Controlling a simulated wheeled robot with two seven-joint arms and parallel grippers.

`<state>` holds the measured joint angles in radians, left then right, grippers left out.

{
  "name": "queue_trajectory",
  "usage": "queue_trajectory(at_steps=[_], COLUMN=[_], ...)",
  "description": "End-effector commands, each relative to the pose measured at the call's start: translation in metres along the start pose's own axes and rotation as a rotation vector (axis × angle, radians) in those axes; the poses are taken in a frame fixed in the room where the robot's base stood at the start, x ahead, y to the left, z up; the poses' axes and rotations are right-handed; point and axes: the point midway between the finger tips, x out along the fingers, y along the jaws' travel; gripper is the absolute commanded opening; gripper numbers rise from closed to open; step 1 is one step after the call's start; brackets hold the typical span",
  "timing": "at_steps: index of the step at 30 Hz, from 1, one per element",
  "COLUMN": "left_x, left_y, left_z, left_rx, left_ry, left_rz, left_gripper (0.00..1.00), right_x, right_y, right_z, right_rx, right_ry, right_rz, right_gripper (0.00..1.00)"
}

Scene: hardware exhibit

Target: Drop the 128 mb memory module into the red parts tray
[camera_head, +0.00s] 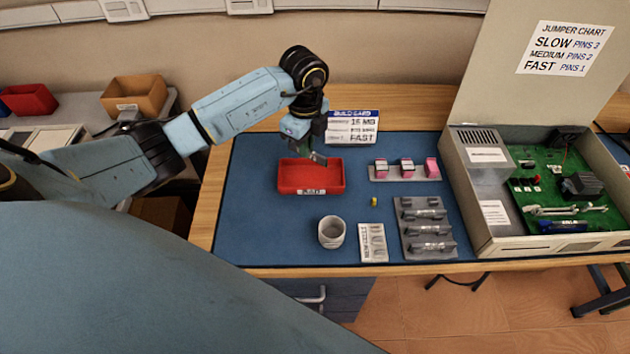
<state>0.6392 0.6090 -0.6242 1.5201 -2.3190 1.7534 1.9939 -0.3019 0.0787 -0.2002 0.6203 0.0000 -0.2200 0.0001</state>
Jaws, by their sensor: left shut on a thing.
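My left gripper (316,153) is above the back part of the red parts tray (312,188), pointing down. It is shut on a thin dark piece, which appears to be a memory module; its label is too small to read. The held piece is over the tray, near its back rim. The tray stands on the blue mat with a white label on its front, and its visible inside looks empty. More modules stand in a grey rack (409,244) to the right. My right gripper is not in view.
A build card (353,127) stands behind the tray. An open computer case (484,205) stands at the right.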

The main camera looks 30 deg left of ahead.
Motion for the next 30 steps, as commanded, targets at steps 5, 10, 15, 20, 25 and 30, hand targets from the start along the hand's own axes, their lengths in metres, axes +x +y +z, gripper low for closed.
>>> queue_trajectory(at_steps=[5, 10, 15, 20, 25, 30], left_x=[0.024, 0.03, 0.028, 0.028, 0.028, 0.028], left_y=[0.0, 0.0, 0.0, 0.0, 0.0, 0.0], left_z=[0.0, 0.0, 0.0, 0.0, 0.0, 0.0], left_rx=[0.001, 0.001, 0.002, 0.002, 0.002, 0.002], left_ry=[0.0, 0.0, 0.0, 0.0, 0.0, 0.0], left_rz=[0.001, 0.001, 0.0, 0.0, 0.0, 0.0], left_gripper=[0.0, 0.0, 0.0, 0.2, 0.32, 0.32], right_x=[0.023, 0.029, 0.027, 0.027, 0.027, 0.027], right_y=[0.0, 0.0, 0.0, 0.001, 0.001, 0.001], right_z=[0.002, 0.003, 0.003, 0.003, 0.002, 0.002], right_rx=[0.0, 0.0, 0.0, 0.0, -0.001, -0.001], right_ry=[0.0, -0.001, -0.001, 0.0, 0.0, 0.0], right_rz=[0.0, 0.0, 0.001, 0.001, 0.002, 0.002], right_gripper=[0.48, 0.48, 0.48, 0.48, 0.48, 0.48])
